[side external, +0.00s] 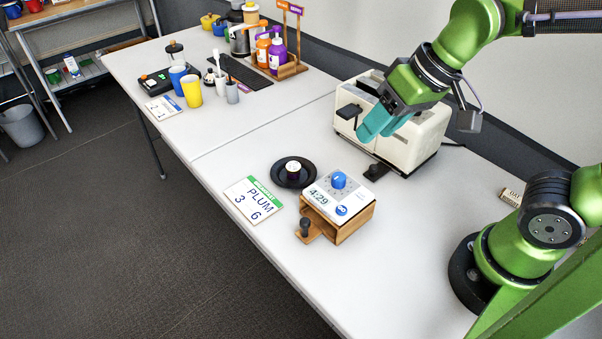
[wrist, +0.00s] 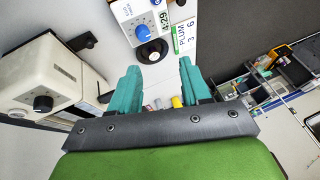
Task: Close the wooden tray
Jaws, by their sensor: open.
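A small wooden housing (side external: 352,226) stands on the white table with a white timer panel (side external: 322,196) on top, showing 4:29 and blue knobs. Its wooden tray (side external: 316,238), with a dark knob (side external: 305,227), sticks out at the front left. The timer panel (wrist: 133,12) also shows at the top of the wrist view, but I cannot make out the tray there. My gripper (side external: 375,122) has teal fingers and is raised in front of the toaster, behind and above the housing. In the wrist view my gripper (wrist: 158,80) is open and empty, its fingers apart.
A cream toaster (side external: 415,140) with dark levers stands behind the housing. A black saucer (side external: 276,174) with a small cup (side external: 293,170) and a PLUM card (side external: 252,200) lie beside the housing. Bottles, cups and a scale occupy the far table.

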